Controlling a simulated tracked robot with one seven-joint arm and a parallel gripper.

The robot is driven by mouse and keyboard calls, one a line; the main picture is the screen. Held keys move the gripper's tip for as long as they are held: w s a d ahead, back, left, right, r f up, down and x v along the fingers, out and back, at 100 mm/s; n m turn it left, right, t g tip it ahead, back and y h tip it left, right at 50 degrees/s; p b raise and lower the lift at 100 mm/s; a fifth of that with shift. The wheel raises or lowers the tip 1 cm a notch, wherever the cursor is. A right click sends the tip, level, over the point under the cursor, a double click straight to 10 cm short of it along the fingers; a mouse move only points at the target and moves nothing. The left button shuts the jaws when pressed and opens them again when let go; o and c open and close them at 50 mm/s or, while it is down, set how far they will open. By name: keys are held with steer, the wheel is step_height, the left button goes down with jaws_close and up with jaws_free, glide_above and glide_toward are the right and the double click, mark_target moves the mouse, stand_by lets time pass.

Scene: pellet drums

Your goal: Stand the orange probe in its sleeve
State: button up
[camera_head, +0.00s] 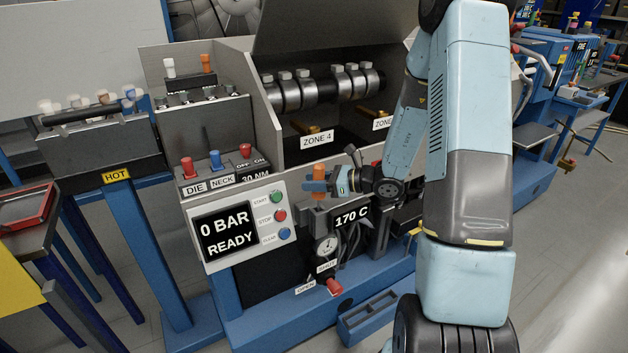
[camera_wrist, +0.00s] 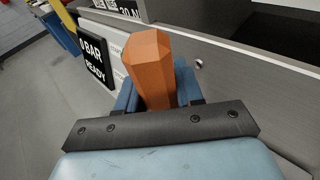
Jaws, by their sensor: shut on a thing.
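The orange probe (camera_head: 319,182) is in my gripper (camera_head: 340,182), in front of the blue machine in the head view. In the wrist view the orange probe (camera_wrist: 150,68) shows as a faceted orange handle standing between the two blue fingers (camera_wrist: 155,92), which are shut on it. Its lower part is hidden behind the dark gripper bar in the wrist view. The probe's sleeve cannot be made out for certain in either view.
A control panel (camera_head: 241,222) reading "0 BAR READY" is left of the gripper. A red-knobbed lever (camera_head: 334,287) sticks out lower down. A grey machine wall (camera_wrist: 240,75) lies close on the right in the wrist view.

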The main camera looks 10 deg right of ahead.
mark_target(324, 194)
steer(key=shift+f, duration=2.2)
steer(key=o, duration=1.2)
steer(key=shift+d, duration=0.1)
